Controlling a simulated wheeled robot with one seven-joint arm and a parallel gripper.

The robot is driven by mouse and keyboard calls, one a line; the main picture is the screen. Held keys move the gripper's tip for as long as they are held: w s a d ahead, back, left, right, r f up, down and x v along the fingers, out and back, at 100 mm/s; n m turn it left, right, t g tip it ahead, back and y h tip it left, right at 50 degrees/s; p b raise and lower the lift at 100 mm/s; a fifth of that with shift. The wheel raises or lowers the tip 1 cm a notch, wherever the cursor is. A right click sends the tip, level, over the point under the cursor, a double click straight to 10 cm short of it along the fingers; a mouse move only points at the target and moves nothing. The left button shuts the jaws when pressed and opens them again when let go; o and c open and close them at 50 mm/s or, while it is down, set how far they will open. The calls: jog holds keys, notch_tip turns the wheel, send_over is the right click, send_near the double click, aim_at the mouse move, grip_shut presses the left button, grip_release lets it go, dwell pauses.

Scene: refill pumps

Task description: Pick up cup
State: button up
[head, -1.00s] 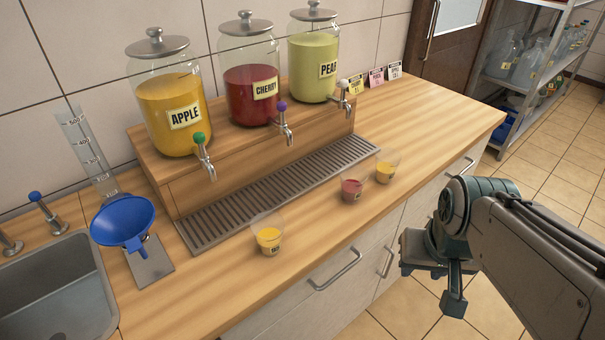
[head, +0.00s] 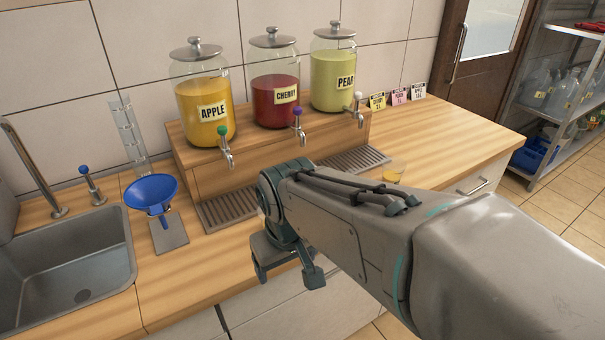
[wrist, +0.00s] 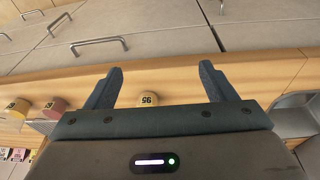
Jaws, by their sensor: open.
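Small clear cups stand on the wooden counter in front of the drip tray. One cup with yellow liquid (head: 392,174) shows past my arm in the head view. In the wrist view a yellow cup (wrist: 148,101) appears between my fingers, beyond the gripper body and partly hidden by it. A red cup (wrist: 55,107) and another yellow cup (wrist: 17,107) are to its left. My gripper (head: 286,275) is open and empty, in front of the counter's front edge. It also shows in the wrist view (wrist: 160,72). My arm hides the other cups in the head view.
Apple (head: 207,112), cherry (head: 275,88) and pear (head: 333,75) jars with taps stand on a wooden riser behind the drip tray (head: 228,212). A blue funnel (head: 152,190) and sink (head: 65,262) are at left. Drawer handles (wrist: 98,42) protrude from the cabinet front.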

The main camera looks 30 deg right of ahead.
jog(key=w+d+f+n+g+h, duration=0.1)
jog(key=w+d+n+h, duration=0.1)
jog(key=w+d, duration=0.1)
jog(key=w+d+f+n+g+h, duration=0.1)
jog(key=w+d+n+g+h, duration=0.1)
jog(key=w+d+n, duration=0.1)
jog(key=w+d+f+n+g+h+b, duration=0.1)
jog(key=w+d+n, duration=0.1)
jog(key=w+d, duration=0.3)
jog(key=shift+d+h, duration=0.4)
jog(key=shift+d, duration=0.35)
jog(key=w+d+n+g+h, duration=0.1)
jog(key=w+d+n+h, duration=0.1)
jog(key=w+d, duration=0.1)
jog(key=w+d+f+n+g+h, duration=0.1)
jog(key=w+d+n+h, duration=0.1)
jog(key=w+d, duration=0.1)
jog(key=w+d+f+n+h, duration=0.1)
jog(key=w+d+n+h, duration=0.1)
jog(key=w+d, duration=0.1)
jog(key=shift+w+d+f+n+g+h+b, duration=0.1)
jog(key=shift+w+d+n+g+h+b, duration=0.2)
jog(key=shift+w+n+g+b, duration=0.1)
jog(key=shift+d, duration=0.25)
jog(key=x, duration=0.7)
jog(key=shift+w+d+f+p, duration=0.1)
jog(key=shift+w+f+p, duration=0.05)
jog(key=shift+p, duration=0.15)
jog(key=shift+c, duration=0.3)
jog(key=c, duration=1)
